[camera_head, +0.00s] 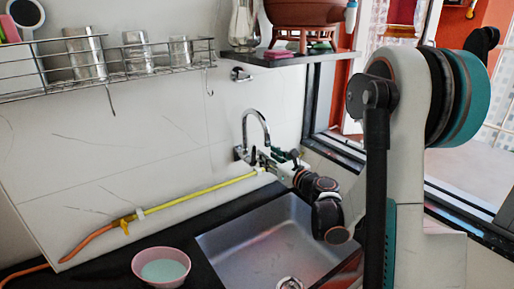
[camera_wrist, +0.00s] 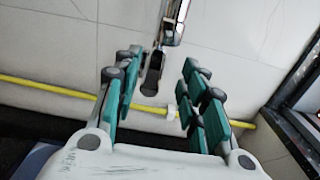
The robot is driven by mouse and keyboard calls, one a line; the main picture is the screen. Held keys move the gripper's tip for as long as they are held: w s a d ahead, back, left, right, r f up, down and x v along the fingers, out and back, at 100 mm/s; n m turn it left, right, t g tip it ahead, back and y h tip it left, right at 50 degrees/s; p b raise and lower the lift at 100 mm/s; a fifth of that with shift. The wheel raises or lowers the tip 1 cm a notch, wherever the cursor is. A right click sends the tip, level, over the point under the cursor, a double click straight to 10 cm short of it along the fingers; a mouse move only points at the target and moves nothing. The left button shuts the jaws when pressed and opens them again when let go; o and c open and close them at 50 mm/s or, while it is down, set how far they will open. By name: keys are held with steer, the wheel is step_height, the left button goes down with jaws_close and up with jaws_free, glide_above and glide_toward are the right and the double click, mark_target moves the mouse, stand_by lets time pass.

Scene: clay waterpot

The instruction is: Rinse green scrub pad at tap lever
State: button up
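The chrome tap (camera_head: 255,125) rises from the wall behind the sink; its spout also shows in the wrist view (camera_wrist: 174,22). A dark, rounded piece, seemingly the tap lever (camera_wrist: 152,74), shows between my finger ends. My gripper (camera_wrist: 158,72) has its teal fingers spread apart, and I see no pad between them. In the head view my gripper (camera_head: 287,156) is at the tap's base, partly hidden by my wrist. Whether a finger touches the lever I cannot tell. A small green piece (camera_head: 320,46), perhaps the scrub pad, lies on the shelf at top; I cannot be sure.
The steel sink (camera_head: 240,245) lies below my arm. A pink bowl (camera_head: 161,267) stands on the dark counter to its left. A yellow hose (camera_head: 190,193) runs along the wall. A wire rack (camera_head: 105,75) with metal cups and a shelf (camera_head: 250,57) hang above.

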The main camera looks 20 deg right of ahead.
mark_target(255, 147)
steer(key=w, duration=0.3)
steer(key=w+a+b, duration=0.1)
steer(key=w, duration=0.2)
steer(key=w+a, duration=0.1)
steer(key=w, duration=0.2)
steer(key=shift+w+b, duration=0.15)
steer(key=shift+b, duration=0.2)
